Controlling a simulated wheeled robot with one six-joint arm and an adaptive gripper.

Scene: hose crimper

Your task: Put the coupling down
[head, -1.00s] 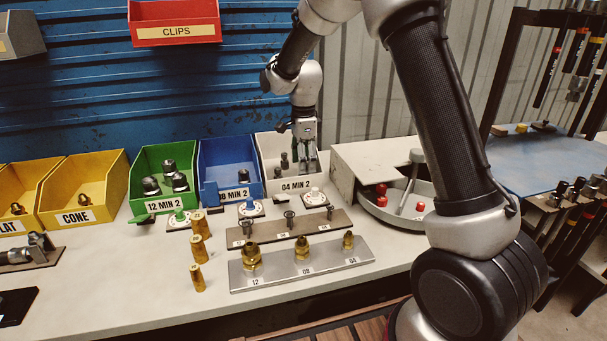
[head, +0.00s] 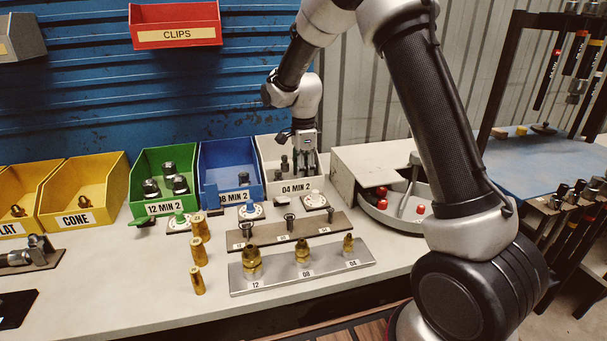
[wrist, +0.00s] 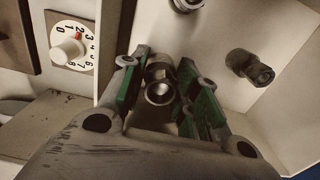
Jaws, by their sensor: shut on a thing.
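My gripper (head: 304,163) points down into the white bin (head: 263,150) labelled 04 MIN 2. In the wrist view its green-padded fingers (wrist: 160,92) are shut on a small dark metal coupling (wrist: 159,90), with its round open end towards the camera. In the head view the held coupling is hard to make out between the fingers. I cannot tell whether the held coupling touches the bin floor.
A blue bin (head: 229,158) and a green bin (head: 150,163) stand to the left. A dial (wrist: 70,47) is in front of the white bin. A grey box with a round tray (head: 428,217) is close on the right. Brass fittings stand on the metal plate (head: 330,271) in front.

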